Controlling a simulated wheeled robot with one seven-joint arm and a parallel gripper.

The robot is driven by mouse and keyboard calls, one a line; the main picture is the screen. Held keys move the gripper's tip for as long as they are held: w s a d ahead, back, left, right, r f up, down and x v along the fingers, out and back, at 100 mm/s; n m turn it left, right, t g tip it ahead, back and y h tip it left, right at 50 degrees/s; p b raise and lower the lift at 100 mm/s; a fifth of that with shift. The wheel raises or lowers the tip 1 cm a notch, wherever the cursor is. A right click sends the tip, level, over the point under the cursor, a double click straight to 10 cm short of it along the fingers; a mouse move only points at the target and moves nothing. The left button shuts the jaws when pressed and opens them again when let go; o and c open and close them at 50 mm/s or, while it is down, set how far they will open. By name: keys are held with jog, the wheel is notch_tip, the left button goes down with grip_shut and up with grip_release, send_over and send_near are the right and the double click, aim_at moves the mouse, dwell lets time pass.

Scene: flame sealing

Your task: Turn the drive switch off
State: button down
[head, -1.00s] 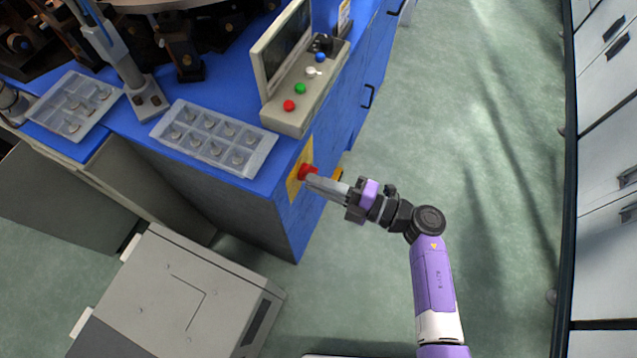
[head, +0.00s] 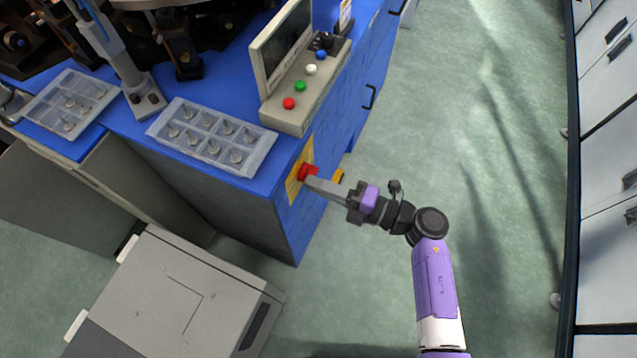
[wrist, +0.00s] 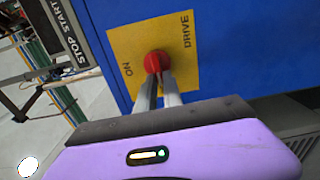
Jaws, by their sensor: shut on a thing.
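The drive switch is a red knob (head: 308,171) on a yellow plate (head: 294,184) on the side of the blue cabinet. In the wrist view the red knob (wrist: 156,61) sits mid-plate, with "ON" and "DRIVE" printed on the yellow plate (wrist: 128,42). My gripper (head: 311,181) reaches it from the right and is shut on the knob. In the wrist view the fingers of my gripper (wrist: 158,82) meet at the knob and partly cover its lower side. The knob's exact pointing direction is hard to tell.
A control box (head: 300,112) with coloured buttons stands above on the blue cabinet (head: 220,203). Clear trays (head: 212,137) of small parts lie to its left. A grey machine (head: 172,296) stands on the floor at lower left. The green floor to the right is open.

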jog(key=c, duration=1.5)
grip_release()
jog(key=shift+v, duration=3.95)
